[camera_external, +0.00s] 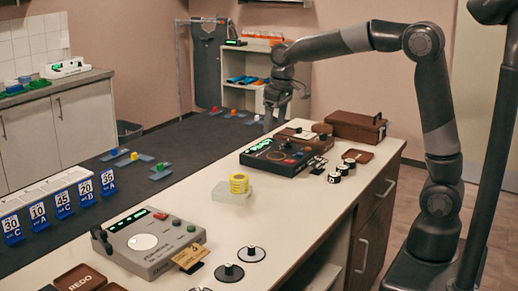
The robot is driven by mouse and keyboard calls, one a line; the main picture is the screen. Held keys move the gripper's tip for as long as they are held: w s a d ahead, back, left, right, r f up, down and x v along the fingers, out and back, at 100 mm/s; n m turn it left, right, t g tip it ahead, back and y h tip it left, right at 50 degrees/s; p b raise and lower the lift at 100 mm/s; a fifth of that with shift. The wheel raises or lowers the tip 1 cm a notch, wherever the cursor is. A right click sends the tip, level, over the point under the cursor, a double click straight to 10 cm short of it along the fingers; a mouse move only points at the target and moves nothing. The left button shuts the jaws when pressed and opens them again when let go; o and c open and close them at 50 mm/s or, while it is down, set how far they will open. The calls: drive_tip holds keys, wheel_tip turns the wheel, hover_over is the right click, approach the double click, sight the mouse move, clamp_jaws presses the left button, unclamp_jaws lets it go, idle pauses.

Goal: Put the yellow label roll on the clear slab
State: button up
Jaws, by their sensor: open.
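The yellow label roll (239,183) sits on top of the clear slab (225,194) on the white countertop, near its far edge. The roll lies toward the slab's right side. The slab is translucent and pale, and its outline is faint against the counter. My gripper (274,122) is open, with its fingers pointing down. It is above and beyond the roll in the picture, apart from it, near the dark console. Nothing shows between its fingers.
Counter around the slab is clear.

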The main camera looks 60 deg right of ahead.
drive_tip(key=s+d+r+t, duration=0.1)
drive_tip(key=s+r, duration=0.1)
drive_tip(key=s, duration=0.5)
drive_tip(key=s+d+r+t, duration=0.1)
drive_tip(key=s+r, duration=0.1)
drive_tip(key=s, duration=0.6)
drive_tip(key=s+f+t, duration=0.1)
drive_tip(key=s+f, duration=0.1)
drive_tip(key=s, duration=0.5)
drive_tip(key=s+f+m, duration=0.1)
drive_tip(key=s+f, duration=0.1)
drive_tip(key=s, duration=0.5)
drive_tip(key=shift+d+f+t, duration=0.3)
drive_tip(key=shift+t, duration=0.1)
